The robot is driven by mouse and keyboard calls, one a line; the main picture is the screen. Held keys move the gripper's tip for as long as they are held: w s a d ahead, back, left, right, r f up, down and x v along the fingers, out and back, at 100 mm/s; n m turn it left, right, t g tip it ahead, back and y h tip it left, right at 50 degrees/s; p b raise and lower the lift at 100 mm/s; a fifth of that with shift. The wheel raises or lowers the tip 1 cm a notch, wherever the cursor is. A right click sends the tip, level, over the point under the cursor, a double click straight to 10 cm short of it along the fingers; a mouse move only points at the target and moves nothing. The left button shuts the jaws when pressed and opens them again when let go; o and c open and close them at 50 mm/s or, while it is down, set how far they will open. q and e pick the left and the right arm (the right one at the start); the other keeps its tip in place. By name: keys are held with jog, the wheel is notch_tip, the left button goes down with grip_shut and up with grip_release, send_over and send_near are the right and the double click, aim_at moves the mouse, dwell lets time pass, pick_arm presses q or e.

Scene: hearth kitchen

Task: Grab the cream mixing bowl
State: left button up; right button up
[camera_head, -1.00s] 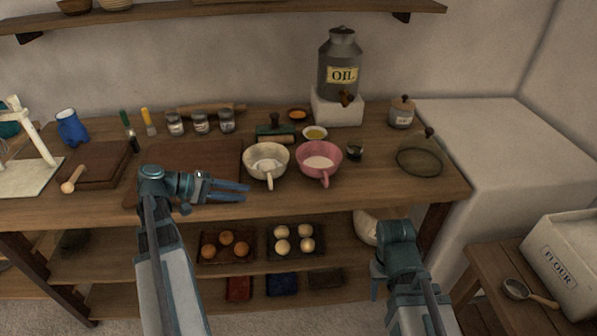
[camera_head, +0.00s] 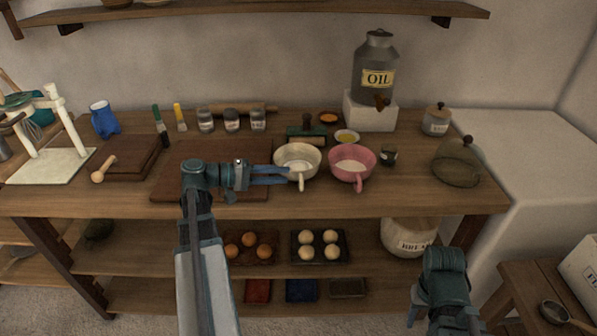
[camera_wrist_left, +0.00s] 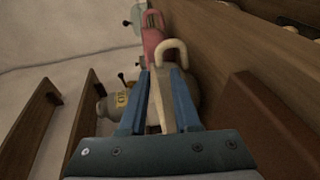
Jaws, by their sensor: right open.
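The cream mixing bowl (camera_head: 297,154) stands upright on the wooden worktop, its handle pointing to the front edge. My left gripper (camera_head: 285,174) is at the bowl's left side, its blue fingers apart and level. In the left wrist view, part of the cream bowl (camera_wrist_left: 160,103) shows between the two fingers (camera_wrist_left: 160,82), with its looped handle just beyond the tips. I cannot tell whether the fingers touch it. My right gripper (camera_head: 411,316) is open and empty, low in front of the shelves, with its fingers only partly visible.
A pink bowl (camera_head: 351,164) stands close to the cream bowl's right side. A brown board (camera_head: 220,157) lies under my left forearm.

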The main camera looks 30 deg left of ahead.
aim_at(299, 176)
pick_arm(q)
jog(key=shift+s+d+b+x, duration=0.1)
jog(key=shift+b+x, duration=0.2)
jog(key=shift+x, duration=1.35)
jog(key=shift+s+d+b+x, duration=0.1)
jog(key=shift+b+x, duration=0.2)
jog(key=shift+x, duration=1.3)
grip_shut()
